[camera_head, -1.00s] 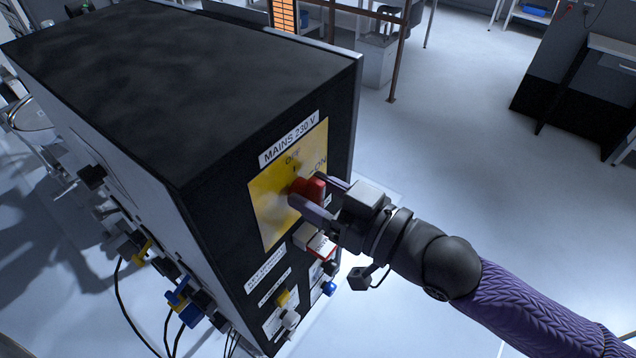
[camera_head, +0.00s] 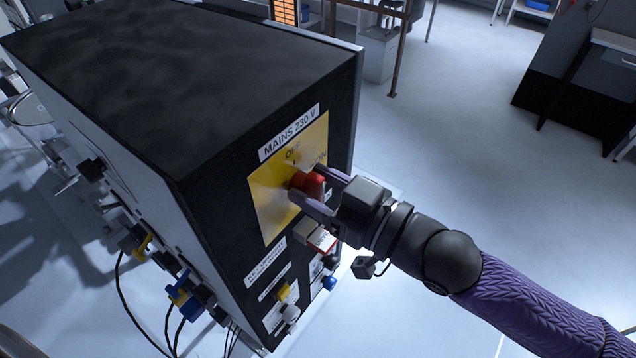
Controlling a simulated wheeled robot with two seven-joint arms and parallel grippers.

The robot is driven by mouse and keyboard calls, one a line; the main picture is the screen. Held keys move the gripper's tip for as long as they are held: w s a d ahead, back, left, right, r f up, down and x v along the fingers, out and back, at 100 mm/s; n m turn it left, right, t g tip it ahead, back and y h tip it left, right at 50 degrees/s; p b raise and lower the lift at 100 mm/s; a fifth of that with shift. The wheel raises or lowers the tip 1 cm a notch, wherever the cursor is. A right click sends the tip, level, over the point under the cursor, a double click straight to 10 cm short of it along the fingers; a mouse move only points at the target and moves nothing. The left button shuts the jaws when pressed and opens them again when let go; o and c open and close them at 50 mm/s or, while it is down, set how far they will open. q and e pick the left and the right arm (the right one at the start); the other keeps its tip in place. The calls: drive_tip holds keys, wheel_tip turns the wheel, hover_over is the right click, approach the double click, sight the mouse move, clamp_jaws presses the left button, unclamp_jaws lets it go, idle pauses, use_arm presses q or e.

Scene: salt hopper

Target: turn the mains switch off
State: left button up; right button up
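The mains switch is a red rotary knob (camera_head: 307,184) on a yellow plate (camera_head: 268,205) on the black front of the cabinet. A label above reads MAINS 230 V (camera_head: 289,133), and OFF and ON are printed on the plate. My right gripper (camera_head: 320,188) has its two purple fingers on either side of the red knob, one above right and one below left. Whether the fingers press on the knob is hard to tell. The knob's exact pointing direction is partly hidden by the fingers. My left gripper is not in view.
The black cabinet (camera_head: 180,75) fills the left. Below the plate are a white and red tag (camera_head: 321,239), labels, and yellow, white and blue knobs (camera_head: 329,283). Cables and connectors line its left side. The floor to the right is open.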

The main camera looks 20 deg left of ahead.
drive_tip(key=shift+d, duration=0.1)
drive_tip(key=shift+s+d+f, duration=0.1)
drive_tip(key=shift+d, duration=0.25)
drive_tip(key=b+v, duration=0.3)
drive_tip(key=v, duration=0.6)
